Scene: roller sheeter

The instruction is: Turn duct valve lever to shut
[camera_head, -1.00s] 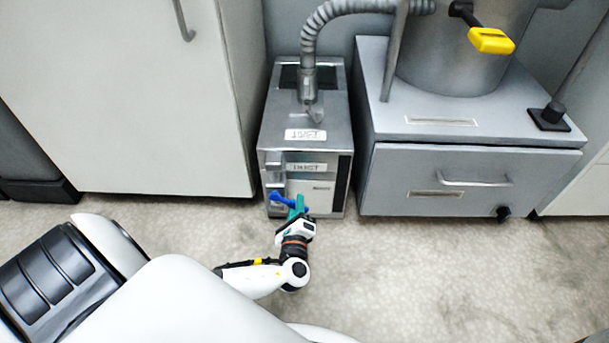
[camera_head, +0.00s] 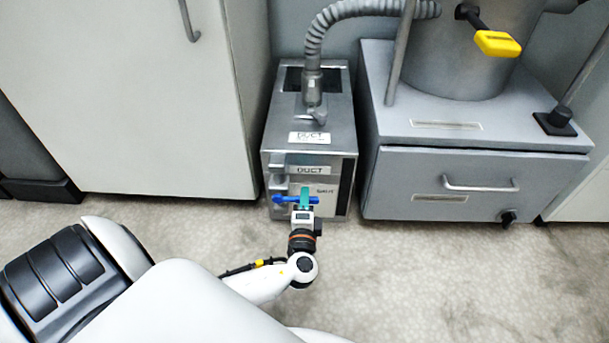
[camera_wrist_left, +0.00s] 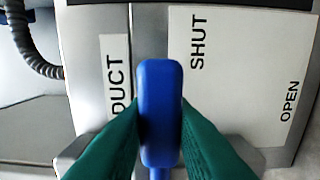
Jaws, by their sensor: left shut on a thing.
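The blue valve lever (camera_head: 285,199) is on the front of the grey metal duct box (camera_head: 309,140), and lies about level in the head view. My left gripper (camera_head: 305,196) has its teal fingers shut on the lever. In the left wrist view, the lever (camera_wrist_left: 160,100) stands upright between the two green fingers (camera_wrist_left: 160,135). The white plate beside it reads SHUT (camera_wrist_left: 198,42) and OPEN (camera_wrist_left: 290,100); the lever's tip is beside the SHUT end. My right gripper is not in view.
A ribbed grey hose (camera_head: 340,12) runs up from the box top. A white cabinet (camera_head: 125,100) stands left, and a grey drawer unit (camera_head: 475,180) with a cylinder and yellow handle (camera_head: 497,43) stands right. The floor in front is clear.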

